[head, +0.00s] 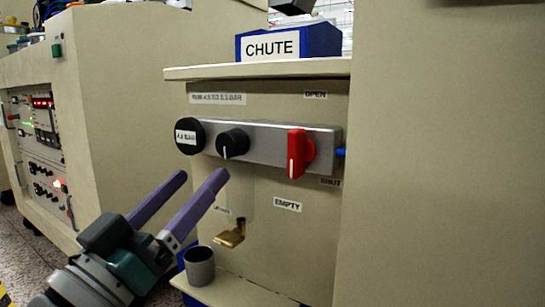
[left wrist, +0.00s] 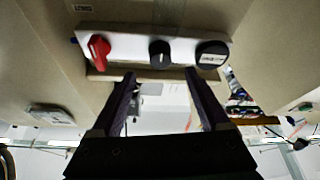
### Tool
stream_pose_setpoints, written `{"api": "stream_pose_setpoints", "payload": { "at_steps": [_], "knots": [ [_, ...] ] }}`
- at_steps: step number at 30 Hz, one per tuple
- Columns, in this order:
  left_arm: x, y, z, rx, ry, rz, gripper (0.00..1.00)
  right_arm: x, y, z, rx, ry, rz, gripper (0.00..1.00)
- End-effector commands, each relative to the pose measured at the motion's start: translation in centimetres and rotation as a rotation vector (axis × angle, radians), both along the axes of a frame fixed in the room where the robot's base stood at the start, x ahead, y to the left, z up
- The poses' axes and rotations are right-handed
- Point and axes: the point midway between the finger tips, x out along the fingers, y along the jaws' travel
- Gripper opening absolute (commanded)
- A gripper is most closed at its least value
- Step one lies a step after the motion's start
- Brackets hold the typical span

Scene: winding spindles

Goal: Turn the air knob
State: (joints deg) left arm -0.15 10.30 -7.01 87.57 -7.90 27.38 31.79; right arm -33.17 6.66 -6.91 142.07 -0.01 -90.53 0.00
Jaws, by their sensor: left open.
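I cannot tell by label which is the air knob. My left gripper (head: 205,173) is open and empty, below and in front of the disc and black knob, apart from both. In the left wrist view the black knob (left wrist: 160,54) shows between the fingertips (left wrist: 160,74). The right gripper is not in view.
A ledge (head: 257,70) with a blue CHUTE box (head: 290,42) juts out above the bar. Below are a brass spout (head: 231,235) and a grey cup (head: 199,266) on a lower shelf. A beige wall (head: 440,160) closes the right side.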

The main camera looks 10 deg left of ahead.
Motion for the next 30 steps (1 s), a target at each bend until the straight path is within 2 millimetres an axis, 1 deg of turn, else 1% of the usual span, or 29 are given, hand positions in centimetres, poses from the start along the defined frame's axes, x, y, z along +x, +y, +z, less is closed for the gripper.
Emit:
{"api": "stream_pose_setpoints", "payload": {
  "at_steps": [1, 6, 10, 15, 23, 30],
  "knots": [
    [1.0, -0.3, 0.1, -0.001, -0.006, 0.0, 0.79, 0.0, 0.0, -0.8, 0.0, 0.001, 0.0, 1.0],
    [3.9, -1.1, 1.4, 0.001, -0.006, 0.0, 0.79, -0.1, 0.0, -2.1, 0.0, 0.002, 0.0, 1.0],
    [5.5, -1.5, 2.0, 0.001, -0.001, 0.001, 0.79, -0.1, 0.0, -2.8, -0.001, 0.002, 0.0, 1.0],
    [6.5, -1.8, 2.6, 0.002, 0.002, 0.0, 0.79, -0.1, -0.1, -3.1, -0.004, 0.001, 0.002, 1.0],
    [6.6, -1.8, 2.7, 0.002, 0.003, 0.001, 0.79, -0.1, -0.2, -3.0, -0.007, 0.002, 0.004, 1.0],
    [6.6, -1.8, 2.7, 0.001, 0.002, 0.001, 0.52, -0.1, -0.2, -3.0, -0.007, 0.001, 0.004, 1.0]
  ]
}}
